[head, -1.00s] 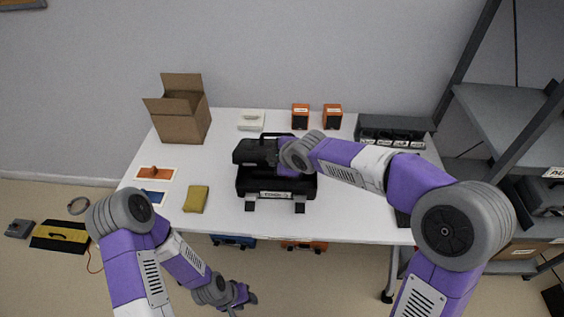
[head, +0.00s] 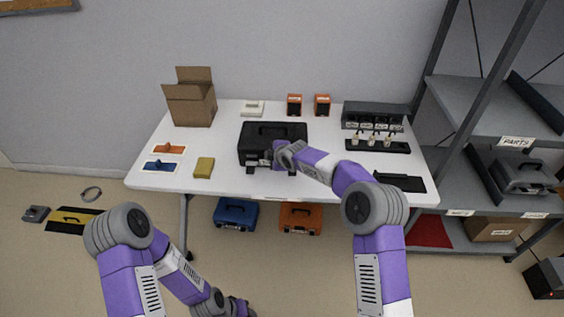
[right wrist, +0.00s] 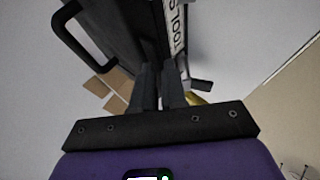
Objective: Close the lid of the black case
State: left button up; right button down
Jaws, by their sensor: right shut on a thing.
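The black case (head: 248,154) stands near the middle of the white table. Its lid (head: 290,131) lies level over the base, with no gap that I can make out in the head view. My right gripper (head: 269,158) is at the case's front, shut on the case's front edge; the exact grip is partly hidden. In the right wrist view the fingers (right wrist: 159,84) are close together against the case (right wrist: 125,35), beside its white TOOLS label and handle. My left gripper (head: 242,304) hangs low in front of the table, too small to read.
A cardboard box (head: 192,106) stands at the back left of the table (head: 225,180). A yellow sponge-like block (head: 204,167) lies left of the case. A black rack (head: 378,143) with small parts is to the right. Grey shelving (head: 470,105) borders the right side.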

jog(key=f, duration=0.3)
jog(key=shift+s+d, duration=0.3)
jog(key=shift+s, duration=0.1)
jog(key=shift+r, duration=0.1)
jog(key=c, duration=1.5)
grip_release()
jog(key=shift+o, duration=1.2)
jog(key=shift+w, duration=0.2)
jog(key=shift+s+r, duration=0.25)
jog(key=r+p+v, duration=0.1)
jog(key=v, duration=0.6)
jog(key=shift+w+a+r, duration=0.2)
jog(key=shift+w+a, duration=0.05)
jog(key=shift+a, duration=0.05)
